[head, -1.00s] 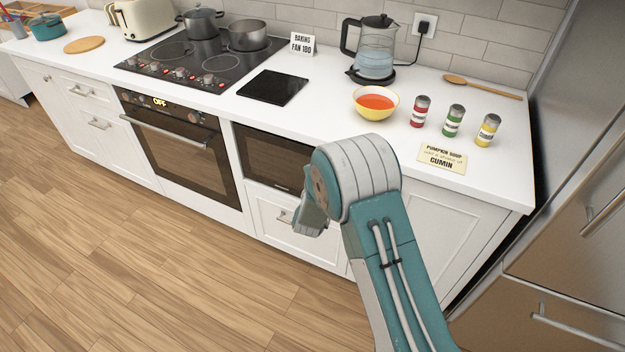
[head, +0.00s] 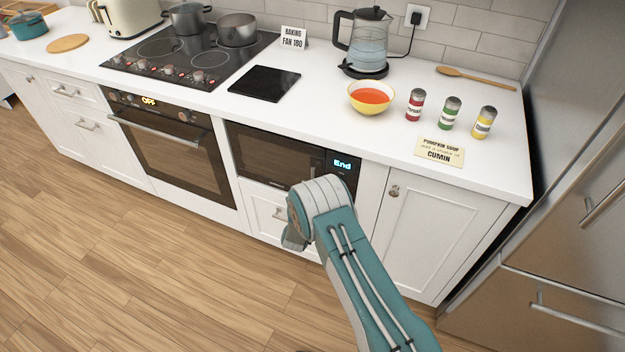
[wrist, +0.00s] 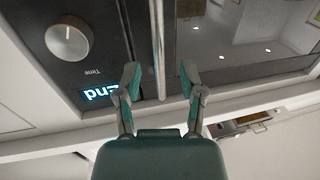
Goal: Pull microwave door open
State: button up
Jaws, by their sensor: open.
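The built-in microwave (head: 275,158) sits under the counter, right of the oven, with its dark door shut. Its lit display (head: 342,164) reads "End". The wrist view is upside down and shows the display (wrist: 100,92), a round knob (wrist: 67,42), the dark glass door (wrist: 235,35) and a slim bar handle (wrist: 158,35). My gripper (wrist: 159,77) is open, one finger on each side of the handle's end. Whether either finger touches the handle I cannot tell. In the head view my arm hides the fingers.
A white drawer (head: 262,213) lies below the microwave, and a cabinet door (head: 425,225) with a knob is at its right. The steel fridge (head: 575,200) stands far right. The wooden floor (head: 130,265) in front is clear. A bowl of orange soup (head: 371,97) stands on the counter above.

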jog(key=w, duration=0.3)
jog(key=shift+w+d, duration=0.25)
jog(key=shift+c, duration=0.3)
grip_shut()
jog(key=shift+s, duration=0.1)
